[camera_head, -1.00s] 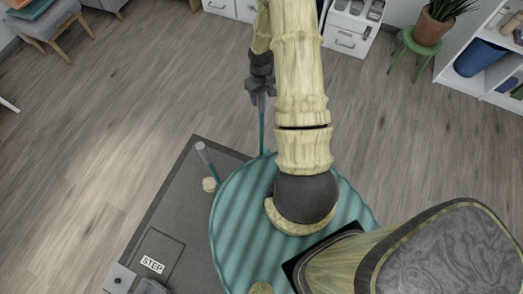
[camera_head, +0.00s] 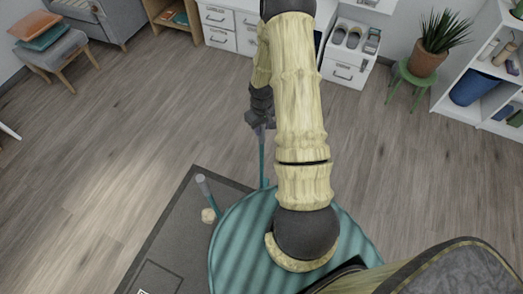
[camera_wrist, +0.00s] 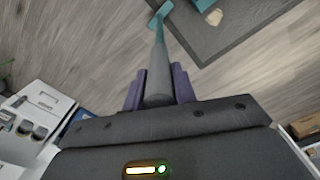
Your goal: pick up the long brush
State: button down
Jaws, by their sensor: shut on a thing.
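My gripper (camera_head: 262,124) is shut on the grey handle of the long brush (camera_wrist: 158,68), which sits between the purple fingers in the wrist view. The brush runs away from the fingers to a teal part at the top of that view. In the head view its thin teal shaft (camera_head: 262,160) hangs nearly upright below my gripper. Its lower end goes behind the edge of the teal striped round surface, so I cannot tell whether it touches the floor.
A green stool (camera_head: 404,74) with a plant (camera_head: 437,35) and a white shelf stand at right. Wood floor at left is clear.

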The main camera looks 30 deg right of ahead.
notch_tip(320, 180, up, 10)
jog(key=shift+p, duration=0.4)
dwell(0.3)
